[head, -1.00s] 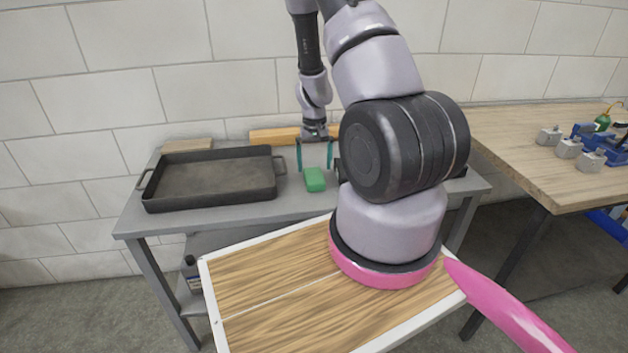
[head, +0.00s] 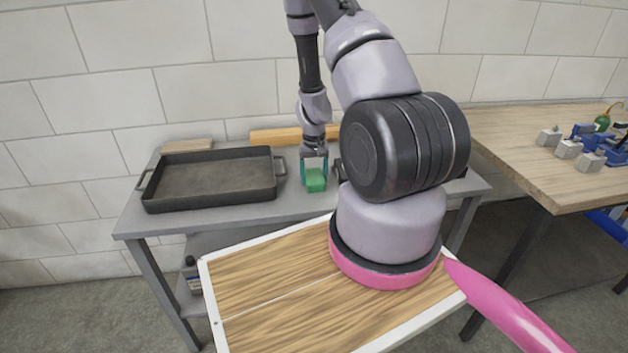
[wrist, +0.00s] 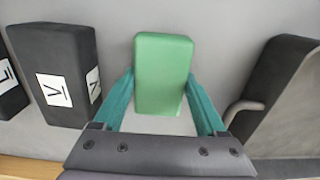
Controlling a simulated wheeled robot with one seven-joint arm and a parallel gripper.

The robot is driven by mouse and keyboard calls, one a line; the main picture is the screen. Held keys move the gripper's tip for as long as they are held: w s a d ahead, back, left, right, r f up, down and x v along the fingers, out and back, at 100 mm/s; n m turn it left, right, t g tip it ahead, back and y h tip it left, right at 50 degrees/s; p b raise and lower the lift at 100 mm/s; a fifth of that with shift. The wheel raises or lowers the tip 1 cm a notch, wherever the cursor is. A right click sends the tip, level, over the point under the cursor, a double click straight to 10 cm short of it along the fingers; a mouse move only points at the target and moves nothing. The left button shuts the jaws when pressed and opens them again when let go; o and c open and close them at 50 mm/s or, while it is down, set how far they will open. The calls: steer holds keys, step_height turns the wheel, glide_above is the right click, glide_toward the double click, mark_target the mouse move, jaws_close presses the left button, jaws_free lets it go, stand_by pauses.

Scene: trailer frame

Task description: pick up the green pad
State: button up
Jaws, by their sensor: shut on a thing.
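The green pad (head: 316,181) is on the grey table, right of the black tray. It also shows in the wrist view (wrist: 163,72), upper middle, as a green block between the teal fingers. My gripper (head: 315,174) is down at the pad and shut on it, one finger on each side. In the wrist view my gripper's fingertips (wrist: 160,85) lie along the pad's two sides. I cannot tell any gap between the pad and the table.
The black tray (head: 212,180) stands close on the left on the grey table (head: 255,211). A wooden bar (head: 275,136) lies behind. In the wrist view a dark block with white labels (wrist: 56,75) is near the pad. A wooden workbench (head: 545,140) stands at the right.

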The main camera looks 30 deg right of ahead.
mark_target(314, 175)
step_height(314, 175, up, 10)
stand_by(0.6)
